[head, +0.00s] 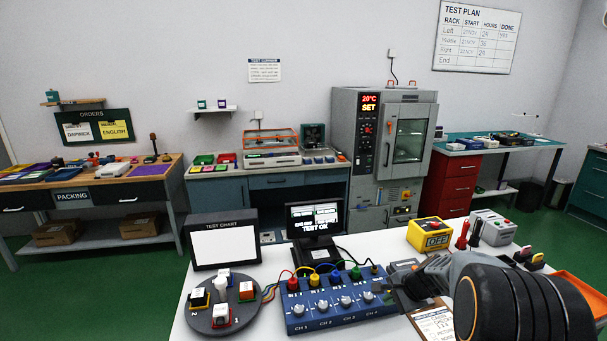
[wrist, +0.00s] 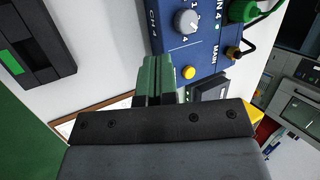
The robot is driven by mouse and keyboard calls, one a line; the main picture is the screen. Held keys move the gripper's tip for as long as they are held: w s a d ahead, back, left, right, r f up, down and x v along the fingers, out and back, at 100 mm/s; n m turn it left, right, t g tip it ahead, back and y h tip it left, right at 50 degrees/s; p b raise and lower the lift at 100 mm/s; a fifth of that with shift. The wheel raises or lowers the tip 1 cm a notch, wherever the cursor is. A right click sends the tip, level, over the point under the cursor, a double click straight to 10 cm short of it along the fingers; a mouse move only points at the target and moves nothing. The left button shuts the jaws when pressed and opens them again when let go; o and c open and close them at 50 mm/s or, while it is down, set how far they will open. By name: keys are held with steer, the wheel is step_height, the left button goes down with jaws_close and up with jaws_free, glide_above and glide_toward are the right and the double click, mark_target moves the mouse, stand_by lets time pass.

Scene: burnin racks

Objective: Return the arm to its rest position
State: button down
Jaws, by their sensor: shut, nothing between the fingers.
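My arm comes in from the right in the head view, low over the white table (head: 262,332). My gripper (wrist: 157,62) shows its green fingers together in the wrist view, with nothing between them. They are beside the blue channel box (head: 340,308), near its right end. The wrist view shows that end of the box (wrist: 190,45), with a grey knob, a yellow button and a green plug. In the head view the fingertips are hard to make out behind my wrist.
A clipboard (head: 433,325) lies under my arm. A yellow box marked OFF (head: 429,234) and a grey box (head: 492,228) stand behind it. A round turntable (head: 222,312) with several blocks stands left. An orange tray (head: 583,292) is at right.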

steer(key=s+a+r+n+h, duration=0.1)
steer(key=s+a+r+n, duration=0.2)
steer(key=s+n, duration=0.2)
steer(key=s+a+r+n+h, duration=0.1)
steer(key=s+a+r+n, duration=0.2)
steer(key=s, duration=0.6)
steer(key=s+a+r+n+h, duration=0.2)
steer(key=s+r+n, duration=0.1)
steer(key=s+n, duration=0.3)
steer(key=shift+s+a+r+n+g, duration=0.3)
steer(key=shift+s+a+g, duration=0.1)
steer(key=shift+s, duration=0.4)
stand_by(3.5)
